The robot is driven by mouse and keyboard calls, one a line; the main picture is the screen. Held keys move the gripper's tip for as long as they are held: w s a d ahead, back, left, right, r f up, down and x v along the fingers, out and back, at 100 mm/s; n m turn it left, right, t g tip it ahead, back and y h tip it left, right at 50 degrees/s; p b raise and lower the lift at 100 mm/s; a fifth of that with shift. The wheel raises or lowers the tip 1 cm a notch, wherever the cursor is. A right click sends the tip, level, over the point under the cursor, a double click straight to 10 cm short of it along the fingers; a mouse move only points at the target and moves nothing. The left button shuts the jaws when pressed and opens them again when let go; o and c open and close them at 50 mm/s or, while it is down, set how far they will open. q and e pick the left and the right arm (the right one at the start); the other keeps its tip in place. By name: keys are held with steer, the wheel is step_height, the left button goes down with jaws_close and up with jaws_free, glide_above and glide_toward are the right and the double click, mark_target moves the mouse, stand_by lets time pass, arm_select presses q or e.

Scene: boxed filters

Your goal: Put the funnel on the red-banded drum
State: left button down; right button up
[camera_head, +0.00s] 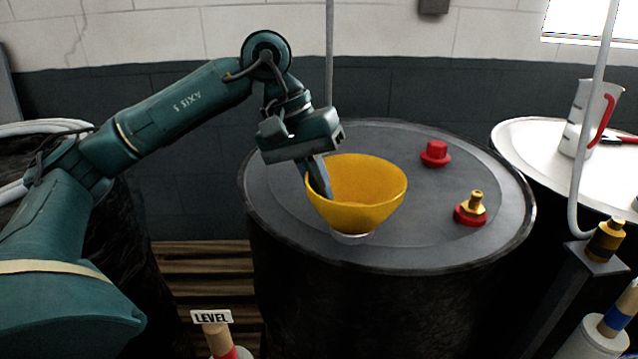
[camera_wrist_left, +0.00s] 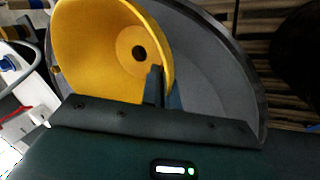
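The yellow funnel (camera_head: 362,190) is upright over the near left part of a black drum's grey lid (camera_head: 430,245). A pale ring (camera_head: 352,238) shows under its cone; I cannot tell whether the spout is in an opening. My left gripper (camera_head: 318,178) is shut on the funnel's left rim, one finger inside the cone. The left wrist view shows the funnel's inside (camera_wrist_left: 110,50) with its dark hole, and the gripper fingers (camera_wrist_left: 160,88) at its wall. No red band shows on the visible part of this drum's side. My right gripper is not in view.
A red cap (camera_head: 435,154) and a brass fitting on a red base (camera_head: 472,208) stand on the lid, right of the funnel. A white-topped drum (camera_head: 530,135) at right carries a jug (camera_head: 588,118).

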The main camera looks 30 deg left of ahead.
arm_select(q)
steer(key=c, duration=2.1)
jaws_free()
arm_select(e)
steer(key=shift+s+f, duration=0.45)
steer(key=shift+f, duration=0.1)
arm_select(q)
steer(key=o, duration=0.5)
steer(key=shift+o, duration=0.6)
steer(key=o, duration=0.4)
steer(key=shift+o, duration=0.2)
steer(key=shift+r+p, duration=2.7)
steer(key=shift+r, duration=1.3)
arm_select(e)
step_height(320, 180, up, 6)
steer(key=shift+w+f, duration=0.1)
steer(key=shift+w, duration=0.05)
